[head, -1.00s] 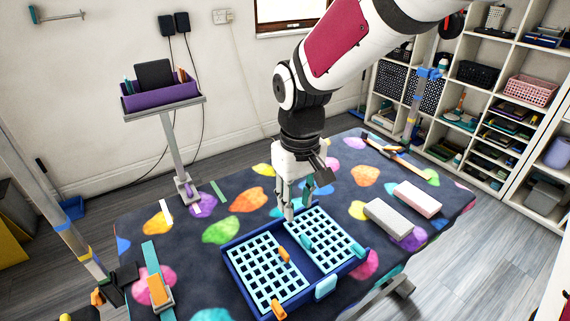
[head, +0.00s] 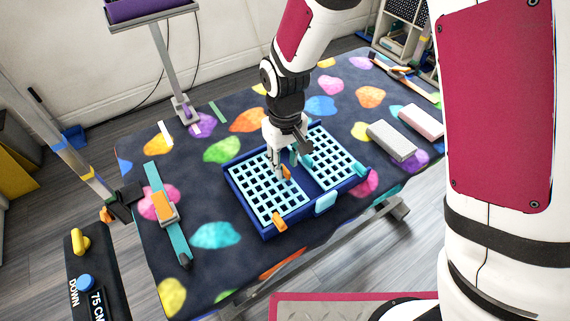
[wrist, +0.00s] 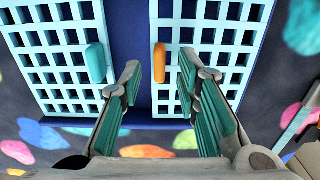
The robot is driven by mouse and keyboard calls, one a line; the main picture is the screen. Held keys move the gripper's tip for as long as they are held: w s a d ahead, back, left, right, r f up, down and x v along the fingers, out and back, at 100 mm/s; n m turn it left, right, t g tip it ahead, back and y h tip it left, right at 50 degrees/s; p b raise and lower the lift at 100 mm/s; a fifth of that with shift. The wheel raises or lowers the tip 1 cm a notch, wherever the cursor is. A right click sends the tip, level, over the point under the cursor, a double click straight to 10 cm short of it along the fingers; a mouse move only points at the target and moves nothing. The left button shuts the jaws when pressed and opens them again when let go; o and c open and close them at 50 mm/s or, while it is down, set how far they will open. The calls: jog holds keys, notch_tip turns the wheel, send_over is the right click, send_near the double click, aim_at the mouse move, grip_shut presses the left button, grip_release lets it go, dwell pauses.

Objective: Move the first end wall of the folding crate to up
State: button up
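The folding crate (head: 297,220) lies on the patterned table cover, a dark blue frame with two pale blue grid end walls folded flat inside. The left wall (head: 262,200) has an orange tab (wrist: 159,62) at its inner edge. The right wall (head: 333,150) has a teal tab (wrist: 95,63). I cannot tell which wall is the first. My gripper (head: 285,170) is over the crate's middle, pointing down beside the orange tab. In the wrist view my gripper (wrist: 160,74) is open, the orange tab showing between the fingertips. I cannot tell whether they touch it.
A light blue latch (head: 325,203) and an orange clip (head: 279,221) are on the crate's front. Grey (head: 391,141) and pink (head: 421,121) blocks lie to the right. A teal strip with an orange slider (head: 163,207) lies to the left. A purple tray stand (head: 165,60) rises behind.

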jog(key=shift+f, duration=0.85)
